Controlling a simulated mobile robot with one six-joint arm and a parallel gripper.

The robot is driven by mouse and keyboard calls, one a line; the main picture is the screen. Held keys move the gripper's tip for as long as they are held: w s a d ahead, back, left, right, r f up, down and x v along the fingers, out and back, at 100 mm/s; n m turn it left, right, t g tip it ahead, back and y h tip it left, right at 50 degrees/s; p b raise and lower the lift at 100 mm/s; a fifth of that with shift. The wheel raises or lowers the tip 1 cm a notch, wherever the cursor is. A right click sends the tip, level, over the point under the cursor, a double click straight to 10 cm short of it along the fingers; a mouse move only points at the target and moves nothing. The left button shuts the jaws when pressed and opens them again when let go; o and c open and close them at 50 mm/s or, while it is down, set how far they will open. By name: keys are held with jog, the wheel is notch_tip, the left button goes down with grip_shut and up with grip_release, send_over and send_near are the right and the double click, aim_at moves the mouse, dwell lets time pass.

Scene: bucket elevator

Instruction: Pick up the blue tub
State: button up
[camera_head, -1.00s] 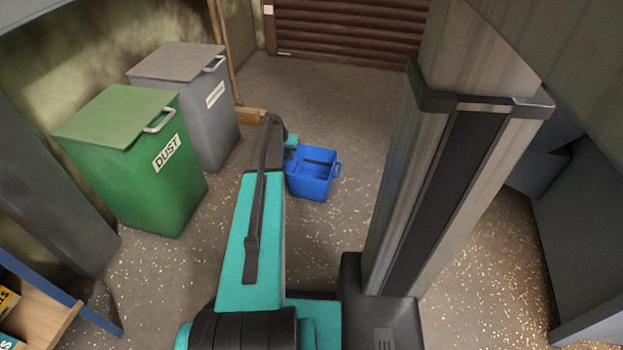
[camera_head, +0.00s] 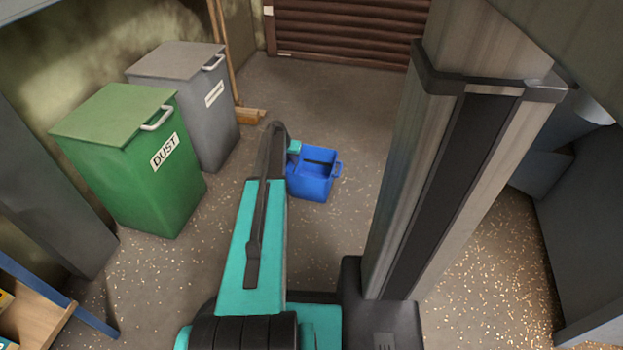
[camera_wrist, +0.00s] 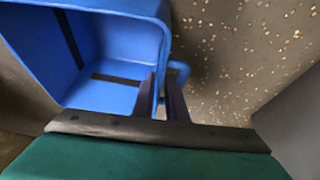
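The blue tub (camera_head: 312,180) stands upright on the floor ahead of my arm, with a dark strip inside and a small handle on its right side. In the wrist view the tub (camera_wrist: 118,70) fills the upper left, with its empty inside and a blue handle loop (camera_wrist: 180,72) on one side. My gripper (camera_wrist: 161,82) has its two dark fingers apart at that side, one by the inside of the wall and one by the handle. Contact cannot be told. In the head view my arm hides the fingers.
A green dust bin (camera_head: 140,165) and a grey bin (camera_head: 205,110) stand to the left. A broom (camera_head: 240,112) leans behind them. A brown shutter (camera_head: 340,32) is at the back. Bare floor (camera_head: 330,100) lies behind the tub. A shelf (camera_head: 40,315) is at lower left.

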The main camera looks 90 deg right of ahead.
dwell(0.4)
grip_shut()
dwell(0.8)
jog(key=shift+r, duration=0.15)
dwell(0.6)
